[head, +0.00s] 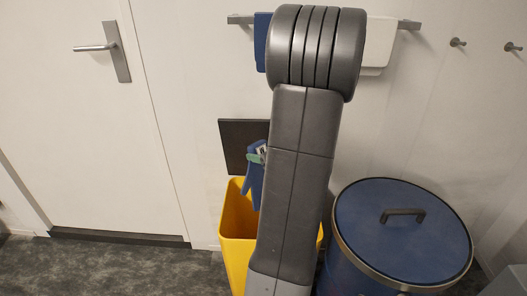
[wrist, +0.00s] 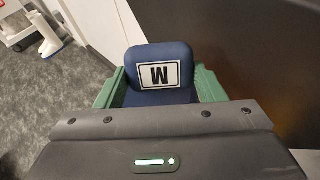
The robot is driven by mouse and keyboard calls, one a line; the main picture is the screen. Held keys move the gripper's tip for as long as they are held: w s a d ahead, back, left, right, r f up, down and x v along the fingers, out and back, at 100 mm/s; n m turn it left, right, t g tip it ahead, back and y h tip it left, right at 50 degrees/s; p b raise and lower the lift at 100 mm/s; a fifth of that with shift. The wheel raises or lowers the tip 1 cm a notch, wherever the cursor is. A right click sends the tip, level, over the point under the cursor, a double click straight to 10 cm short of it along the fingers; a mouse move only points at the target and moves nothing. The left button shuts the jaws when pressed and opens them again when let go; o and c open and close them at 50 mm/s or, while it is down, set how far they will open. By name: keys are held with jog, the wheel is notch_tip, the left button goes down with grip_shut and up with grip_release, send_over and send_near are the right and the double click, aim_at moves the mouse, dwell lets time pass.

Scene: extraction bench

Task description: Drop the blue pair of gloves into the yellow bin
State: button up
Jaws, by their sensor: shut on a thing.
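The blue pair of gloves (head: 255,187) hangs down over the open yellow bin (head: 237,228) in the head view, its lower end near the level of the rim. In the wrist view the gloves (wrist: 158,52) carry a white label with a black letter, seen upside down. My gripper (head: 257,154) has green fingers and is shut on the gloves; in the wrist view a finger of my gripper (wrist: 160,84) lies on each side of them. My arm hides part of the gripper and the bin's right part.
The bin's dark lid (head: 241,143) stands raised behind the opening. A blue round drum (head: 400,228) with a handled lid stands to the right. A white door (head: 100,120) is at the left. A rail with towels (head: 378,45) and hooks (head: 457,42) are on the wall. Grey floor (head: 120,272) is clear at the left.

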notch_tip(320, 180, down, 12)
jog(key=b, duration=0.8)
jog(key=shift+r+b, duration=0.15)
jog(key=shift+b, duration=0.25)
jog(key=o, duration=1.1)
jog(key=p+v, duration=0.3)
jog(key=v, duration=1)
jog(key=shift+s+d+r, duration=0.25)
